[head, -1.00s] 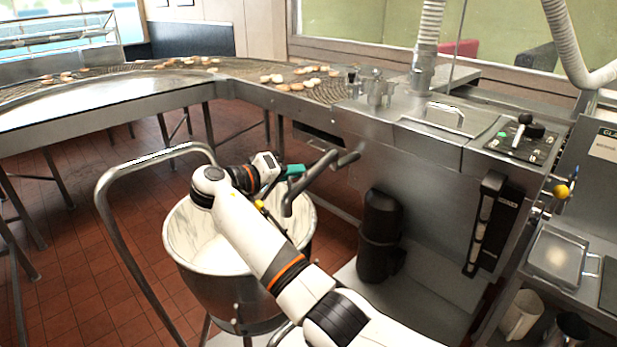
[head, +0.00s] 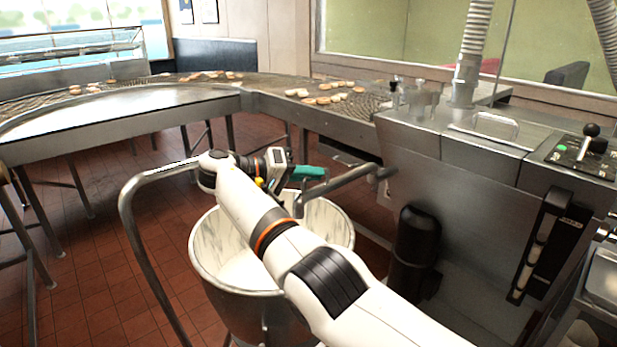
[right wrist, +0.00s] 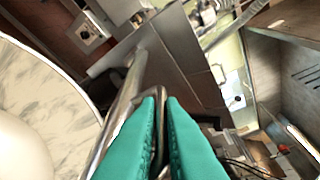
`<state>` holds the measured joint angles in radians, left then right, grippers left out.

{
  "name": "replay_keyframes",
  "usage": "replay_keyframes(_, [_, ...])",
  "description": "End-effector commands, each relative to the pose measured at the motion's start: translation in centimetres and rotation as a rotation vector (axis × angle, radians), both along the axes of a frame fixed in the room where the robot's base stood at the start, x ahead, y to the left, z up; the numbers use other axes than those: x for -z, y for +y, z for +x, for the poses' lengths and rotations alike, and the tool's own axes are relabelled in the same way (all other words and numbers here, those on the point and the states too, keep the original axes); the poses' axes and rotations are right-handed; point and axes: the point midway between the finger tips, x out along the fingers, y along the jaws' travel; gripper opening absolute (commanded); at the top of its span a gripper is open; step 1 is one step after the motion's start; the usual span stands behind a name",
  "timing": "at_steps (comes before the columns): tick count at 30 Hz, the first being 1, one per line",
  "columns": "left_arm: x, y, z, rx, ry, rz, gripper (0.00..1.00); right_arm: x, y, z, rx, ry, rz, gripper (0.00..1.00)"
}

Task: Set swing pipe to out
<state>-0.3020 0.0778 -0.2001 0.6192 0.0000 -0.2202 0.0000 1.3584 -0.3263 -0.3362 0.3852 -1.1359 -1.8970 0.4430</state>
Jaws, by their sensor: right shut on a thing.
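The swing pipe (head: 340,183) is a grey metal pipe. It comes out of the glazing machine's left side and reaches left over a large round bowl (head: 219,284), with its end bent down. My left gripper is not in view.
The glazing machine (head: 460,200) stands at the right with a black motor (head: 416,250) below. A curved conveyor (head: 110,122) with several pastries runs behind. A bent metal handle rail (head: 128,215) rises left of the bowl. The tiled floor (head: 100,265) at the left is open.

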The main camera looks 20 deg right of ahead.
Motion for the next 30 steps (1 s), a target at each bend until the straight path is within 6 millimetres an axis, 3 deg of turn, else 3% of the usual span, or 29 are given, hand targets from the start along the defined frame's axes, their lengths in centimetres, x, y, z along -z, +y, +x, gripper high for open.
replay_keyframes(15, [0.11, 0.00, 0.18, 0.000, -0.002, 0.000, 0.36, 0.11, -0.16, -0.02, 0.011, 0.003, 0.002, 0.00])
replay_keyframes(16, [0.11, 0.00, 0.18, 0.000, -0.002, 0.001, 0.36, 0.11, -0.17, -0.02, 0.011, 0.003, 0.002, 0.10])
replay_keyframes(20, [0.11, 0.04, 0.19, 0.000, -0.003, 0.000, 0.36, 0.10, -0.16, -0.01, 0.010, 0.002, 0.002, 0.30])
replay_keyframes(30, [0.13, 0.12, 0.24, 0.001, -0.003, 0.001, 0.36, -0.40, -0.08, 0.02, 0.009, -0.001, 0.000, 0.30])
